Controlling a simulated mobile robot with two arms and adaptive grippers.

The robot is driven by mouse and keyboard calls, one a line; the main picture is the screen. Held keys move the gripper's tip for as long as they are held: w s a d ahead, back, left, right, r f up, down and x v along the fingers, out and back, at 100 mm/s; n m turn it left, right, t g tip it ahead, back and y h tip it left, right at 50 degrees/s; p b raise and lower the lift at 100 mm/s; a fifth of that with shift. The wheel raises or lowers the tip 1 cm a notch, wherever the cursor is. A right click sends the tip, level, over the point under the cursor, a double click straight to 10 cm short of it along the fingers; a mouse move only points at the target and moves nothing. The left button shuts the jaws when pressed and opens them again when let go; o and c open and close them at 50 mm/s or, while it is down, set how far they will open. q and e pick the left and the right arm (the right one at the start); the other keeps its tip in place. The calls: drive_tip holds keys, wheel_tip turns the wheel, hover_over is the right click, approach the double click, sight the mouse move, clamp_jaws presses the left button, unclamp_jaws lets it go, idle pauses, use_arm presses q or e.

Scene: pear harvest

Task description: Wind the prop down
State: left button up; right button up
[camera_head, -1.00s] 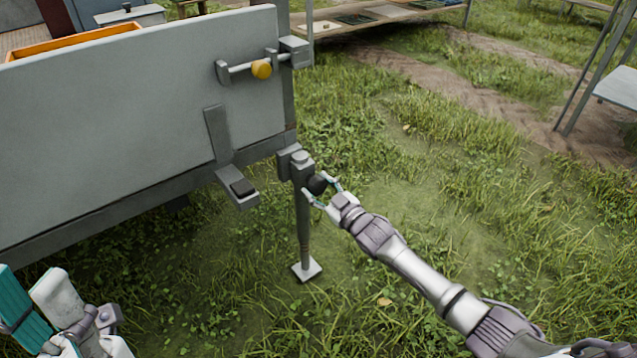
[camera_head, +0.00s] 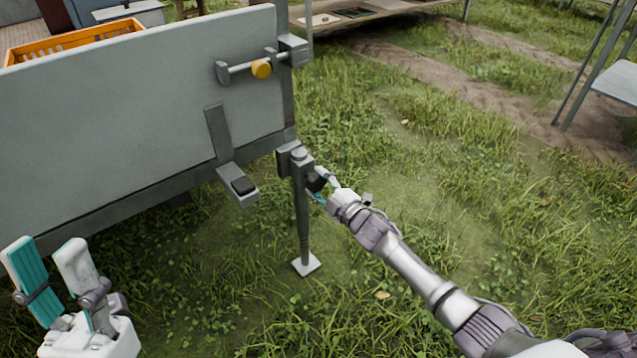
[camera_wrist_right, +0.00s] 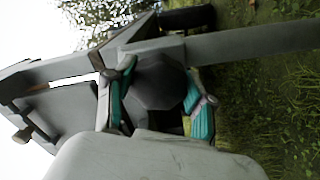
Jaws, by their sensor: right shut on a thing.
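The prop (camera_head: 303,215) is a grey upright post at the trailer's rear corner, with a square foot plate (camera_head: 306,265) at grass level. A dark faceted knob (camera_wrist_right: 160,82) sits on the side of the prop near its top. My right gripper (camera_head: 322,184) is shut on this knob; in the wrist view its teal-padded fingers (camera_wrist_right: 158,98) lie on both sides of it. In the head view the knob is mostly hidden by the fingers. My left gripper (camera_head: 50,270) is at the lower left, fingers apart, empty, away from the prop.
An orange crate (camera_head: 80,42) is behind the board. Open grass lies to the right; a table (camera_head: 615,85) stands far right.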

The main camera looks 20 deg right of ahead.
drive_tip(key=shift+f, duration=0.1)
idle(0.5)
drive_tip(key=o, duration=1.2)
drive_tip(key=shift+c, duration=0.2)
drive_tip(key=v, duration=1.2)
